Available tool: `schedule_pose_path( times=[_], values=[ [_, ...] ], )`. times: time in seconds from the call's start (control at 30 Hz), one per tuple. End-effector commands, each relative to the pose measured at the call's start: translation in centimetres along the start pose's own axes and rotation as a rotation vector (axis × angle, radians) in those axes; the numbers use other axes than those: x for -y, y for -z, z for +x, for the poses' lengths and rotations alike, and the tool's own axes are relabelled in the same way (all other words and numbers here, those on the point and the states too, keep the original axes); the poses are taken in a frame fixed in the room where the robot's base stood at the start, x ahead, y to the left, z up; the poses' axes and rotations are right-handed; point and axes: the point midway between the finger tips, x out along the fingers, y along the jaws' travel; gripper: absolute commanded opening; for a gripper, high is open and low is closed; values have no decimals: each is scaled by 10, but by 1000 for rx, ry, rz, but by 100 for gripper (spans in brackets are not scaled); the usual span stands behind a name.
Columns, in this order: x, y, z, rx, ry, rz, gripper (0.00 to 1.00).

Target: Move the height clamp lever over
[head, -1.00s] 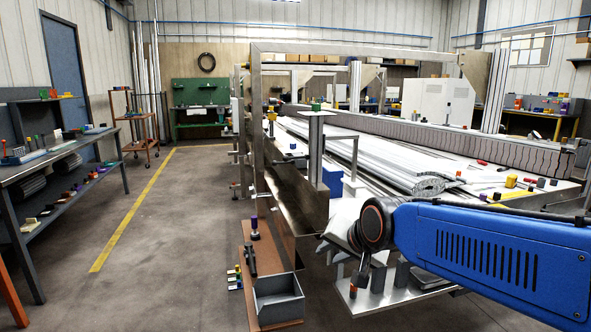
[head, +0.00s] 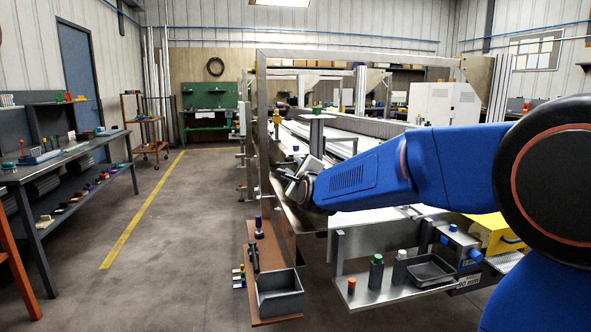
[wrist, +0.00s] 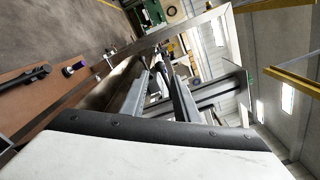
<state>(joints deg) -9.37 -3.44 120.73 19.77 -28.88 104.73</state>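My gripper (head: 288,182) is beside the near left upright of the metal conveyor frame (head: 262,130), at about the level of the belt. In the wrist view my gripper (wrist: 163,72) shows two long grey fingers standing apart. Small dark parts show in the gap beyond them, too small to name surely. I cannot make out the height clamp lever now; in the head view my gripper and wrist cover the part of the frame where a dark lever showed earlier. I see nothing clearly held.
A brown shelf (head: 240,300) with a grey bin (head: 280,291) and a purple-capped item (head: 258,227) stands low, left of the frame. A metal shelf at right holds a green-capped bottle (head: 376,272) and a black tray (head: 432,268).

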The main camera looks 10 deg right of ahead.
Motion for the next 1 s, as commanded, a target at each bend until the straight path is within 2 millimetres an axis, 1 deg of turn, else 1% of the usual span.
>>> schedule_pose_path(
  times=[0.17, 0.7, 0.8, 1.0],
  values=[
    [0, 1, 14, -2, -1, -2, 28],
    [-1, 1, 79, -2, -3, -3, 28],
    [0, 0, 76, -1, -2, -3, 6],
    [-1, 1, 76, -2, -4, -3, 6]
  ],
)
